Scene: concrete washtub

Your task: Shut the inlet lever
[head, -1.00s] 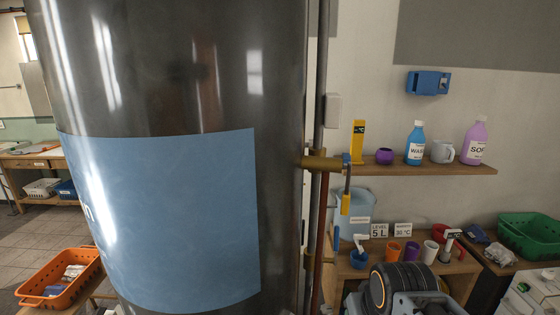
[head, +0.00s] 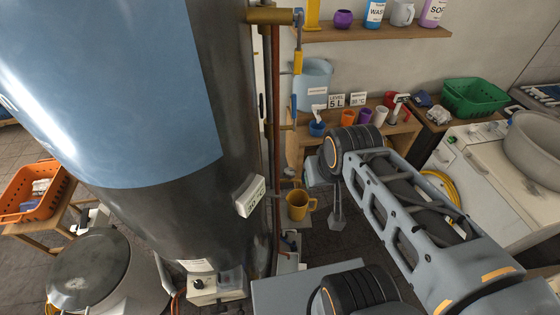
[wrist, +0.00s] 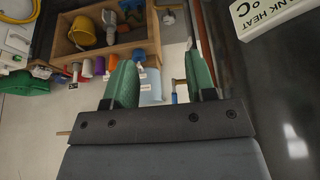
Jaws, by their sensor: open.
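A brass valve body (head: 270,16) juts sideways from the pipes beside the tank. A lever with a yellow grip (head: 298,62) hangs down from its right end, crosswise to the body. A smaller blue handle (head: 294,106) stands on the pipe below it. No readable label shows which one is the inlet lever. In the wrist view my gripper (wrist: 160,78) has its two green fingers apart with nothing between them. I cannot make out a lever clearly in the wrist view.
The dark tank (head: 230,120) fills the left side. A tank heat sign (wrist: 278,18) is close at the wrist view's right. A bench (head: 385,137) holds cups behind my arm; the shelf (head: 350,30) is above.

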